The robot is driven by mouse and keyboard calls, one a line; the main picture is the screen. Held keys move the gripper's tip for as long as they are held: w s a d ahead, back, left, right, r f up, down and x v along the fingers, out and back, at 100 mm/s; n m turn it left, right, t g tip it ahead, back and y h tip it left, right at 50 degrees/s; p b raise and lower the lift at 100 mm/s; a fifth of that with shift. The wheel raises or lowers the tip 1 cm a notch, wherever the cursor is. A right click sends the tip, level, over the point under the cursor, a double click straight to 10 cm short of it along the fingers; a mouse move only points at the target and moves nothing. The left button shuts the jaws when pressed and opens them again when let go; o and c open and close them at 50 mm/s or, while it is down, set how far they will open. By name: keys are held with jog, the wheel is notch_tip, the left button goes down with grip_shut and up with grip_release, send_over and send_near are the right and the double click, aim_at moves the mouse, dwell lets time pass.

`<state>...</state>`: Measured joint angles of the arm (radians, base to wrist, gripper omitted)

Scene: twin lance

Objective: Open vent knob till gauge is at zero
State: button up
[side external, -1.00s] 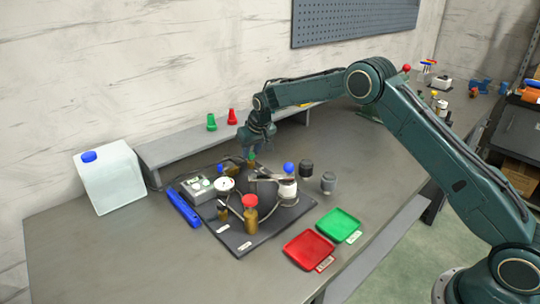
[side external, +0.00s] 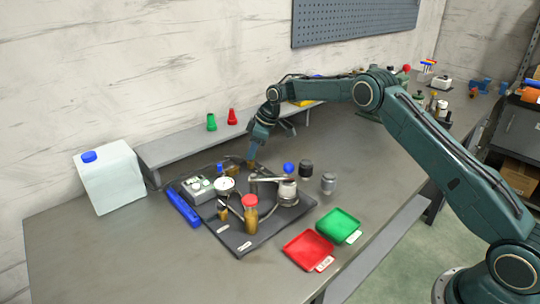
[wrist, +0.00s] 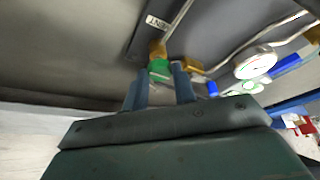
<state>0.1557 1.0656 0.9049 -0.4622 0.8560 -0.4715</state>
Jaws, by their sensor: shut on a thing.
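The green vent knob (wrist: 158,67) shows in the wrist view between the blue fingers of my gripper (wrist: 160,76), beside a dark plate label ending in "NT". My gripper is shut on it. In the side view my gripper (side external: 251,162) reaches down, tilted, at the back of the dark board and hides the knob. The white round gauge (side external: 224,185) stands on the board just left of and nearer than my gripper. It also shows at the right in the wrist view (wrist: 254,63). Its needle is too small to read.
A blue-capped vessel (side external: 288,187) stands at right. Red (side external: 308,250) and green (side external: 338,225) trays lie in front. A grey shelf (side external: 190,150) runs behind.

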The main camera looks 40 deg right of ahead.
jog(key=shift+n+y, duration=0.3)
jog(key=shift+n, duration=0.2)
jog(key=o, duration=1)
jog(key=shift+r, duration=0.1)
jog(key=v, duration=1.3)
jog(key=shift+r, duration=0.35)
